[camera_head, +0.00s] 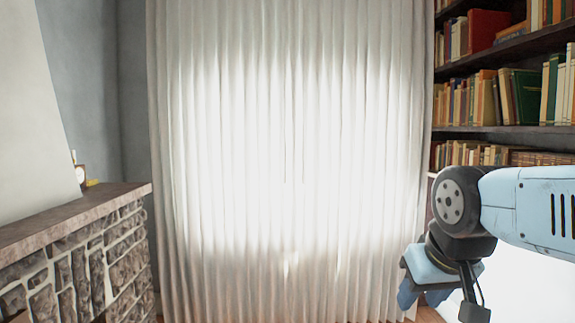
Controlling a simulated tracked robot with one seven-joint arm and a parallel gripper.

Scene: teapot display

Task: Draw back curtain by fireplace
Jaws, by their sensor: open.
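A long pale pleated curtain (290,130) hangs closed across the middle of the view, from the top edge down close to the floor. Bright light glows through its centre. The stone fireplace (80,270) stands at the lower left, and its mantel end comes close to the curtain's left edge. My gripper (421,298) hangs low at the right, pointing down near the curtain's lower right edge. It is open, with blue fingers, and nothing shows between them. It appears apart from the curtain, though the depth between them is hard to judge.
Dark bookshelves (500,130) full of books fill the right side behind my arm. A bright white surface (515,290) lies at the lower right. The space before the curtain's middle looks clear.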

